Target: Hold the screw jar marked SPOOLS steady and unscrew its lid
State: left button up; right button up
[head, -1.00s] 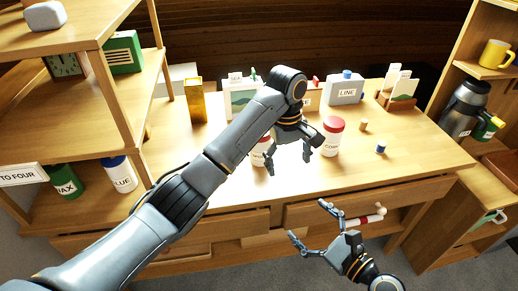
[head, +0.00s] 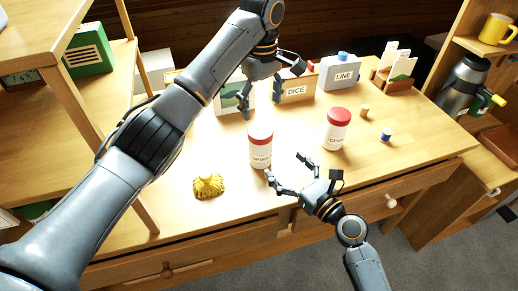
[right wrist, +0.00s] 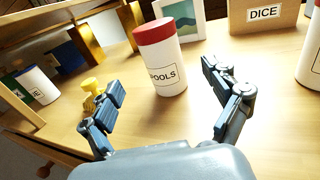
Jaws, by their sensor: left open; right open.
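The SPOOLS jar (head: 260,150) is white with a red lid and stands upright on the desk. In the right wrist view the SPOOLS jar (right wrist: 162,72) stands ahead, between the lines of the spread fingers. My right gripper (head: 284,172) is open and empty, low in front of the jar and to its right; its fingers (right wrist: 165,100) show in the wrist view. My left gripper (head: 272,92) is open and empty, above and behind the jar, apart from its red lid. The left arm crosses the upper left of the head view.
A similar red-lidded jar marked CORKS or alike (head: 337,130) stands to the right. A yellow tassel-like object (head: 208,186) lies left of the SPOOLS jar. A DICE box (head: 296,88) and LINE box (head: 340,74) stand behind. A small blue-topped piece (head: 385,135) lies right.

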aim_at(268, 149)
pick_arm(q)
jog(key=shift+w+a+f, duration=0.1)
pick_arm(e)
jog(key=x, duration=1)
jog(key=shift+w+a+f, duration=0.1)
jog(key=shift+w+a, duration=0.1)
jog(key=shift+w, duration=0.05)
